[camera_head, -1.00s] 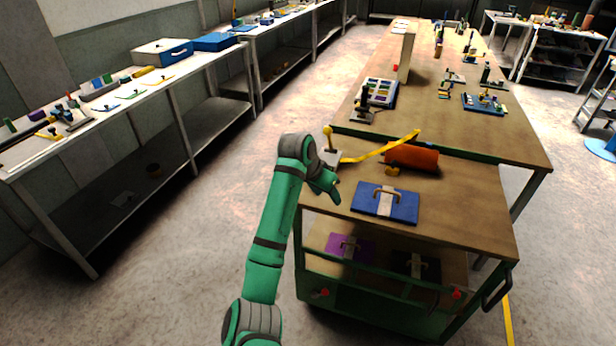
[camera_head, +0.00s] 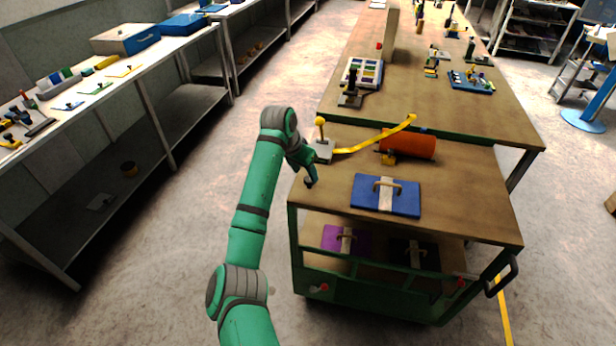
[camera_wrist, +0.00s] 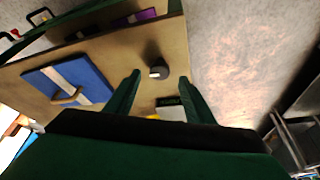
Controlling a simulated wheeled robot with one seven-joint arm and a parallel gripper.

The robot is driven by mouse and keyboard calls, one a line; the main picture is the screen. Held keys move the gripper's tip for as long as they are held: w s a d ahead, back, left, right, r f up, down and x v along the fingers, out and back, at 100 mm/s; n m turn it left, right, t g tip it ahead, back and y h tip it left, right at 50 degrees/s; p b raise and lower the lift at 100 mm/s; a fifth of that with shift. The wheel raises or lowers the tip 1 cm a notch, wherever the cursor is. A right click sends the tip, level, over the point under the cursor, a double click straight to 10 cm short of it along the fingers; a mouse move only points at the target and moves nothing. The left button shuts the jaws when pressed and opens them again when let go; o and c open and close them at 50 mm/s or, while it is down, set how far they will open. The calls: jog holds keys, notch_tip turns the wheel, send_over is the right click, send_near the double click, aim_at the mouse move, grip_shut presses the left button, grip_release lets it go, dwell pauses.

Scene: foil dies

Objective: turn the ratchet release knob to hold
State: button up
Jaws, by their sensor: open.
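A dark round knob (camera_wrist: 157,72) with a pale mark on its face stands on the brown cart top (camera_wrist: 115,70), near the edge, in the wrist view. I take it to be the ratchet release knob. My gripper (camera_wrist: 160,79) is open, with one finger on each side of the knob in that view. It looks empty, and I cannot tell how high it is above the knob. In the head view my gripper (camera_head: 310,182) points down at the cart's left edge, and the knob cannot be made out there.
A grey lever base (camera_head: 323,151) with a yellow-ball lever stands behind my gripper. Open floor lies left of the cart.

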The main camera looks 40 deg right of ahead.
aim_at(309, 179)
jog(key=shift+x, duration=2.25)
jog(key=shift+d, duration=0.1)
jog(key=shift+r, duration=0.1)
jog(key=c, duration=1)
